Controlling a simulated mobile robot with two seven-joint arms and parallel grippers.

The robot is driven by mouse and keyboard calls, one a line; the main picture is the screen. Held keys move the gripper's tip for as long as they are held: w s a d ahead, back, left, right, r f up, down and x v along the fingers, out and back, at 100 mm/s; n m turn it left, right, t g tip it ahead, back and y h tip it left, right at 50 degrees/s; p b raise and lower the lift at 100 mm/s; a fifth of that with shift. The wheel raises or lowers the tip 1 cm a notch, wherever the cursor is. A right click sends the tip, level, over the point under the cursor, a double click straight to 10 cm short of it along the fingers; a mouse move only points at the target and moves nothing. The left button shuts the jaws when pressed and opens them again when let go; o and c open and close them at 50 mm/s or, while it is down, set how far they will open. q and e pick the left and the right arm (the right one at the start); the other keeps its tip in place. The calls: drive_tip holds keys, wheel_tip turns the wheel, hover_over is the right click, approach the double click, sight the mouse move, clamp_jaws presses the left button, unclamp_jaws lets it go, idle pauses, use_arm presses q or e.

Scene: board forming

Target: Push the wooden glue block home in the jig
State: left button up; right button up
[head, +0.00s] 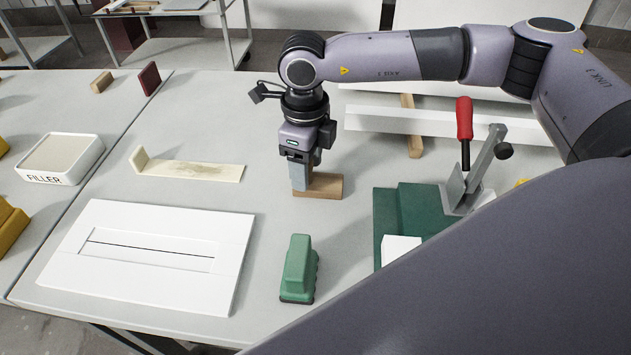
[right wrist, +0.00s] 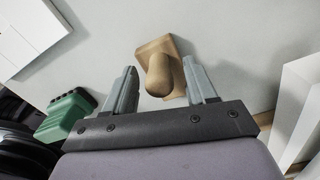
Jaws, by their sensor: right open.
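A wooden piece with a flat base (head: 327,186) and a rounded upright knob lies on the grey table. In the right wrist view its knob (right wrist: 158,76) is between the fingers. My right gripper (head: 300,186) points down over it, open, with a finger on either side of the knob and a gap showing; the wrist view also shows the gripper (right wrist: 160,74). The green stepped jig (head: 408,208) stands to the right, partly hidden by my arm. A white block (head: 400,249) is at its front. I cannot tell which piece is the glue block. My left gripper is not in view.
A red-handled toggle clamp (head: 465,135) stands on the jig. A green block (head: 298,270) and a white slotted panel (head: 150,215) lie in front. Long white boards (head: 450,121) rest on a wooden strip behind. A filler tray (head: 60,157) is far left.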

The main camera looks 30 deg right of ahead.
clamp_jaws()
drive_tip(key=shift+r+p, duration=1.1)
drive_tip(key=shift+r, duration=0.95)
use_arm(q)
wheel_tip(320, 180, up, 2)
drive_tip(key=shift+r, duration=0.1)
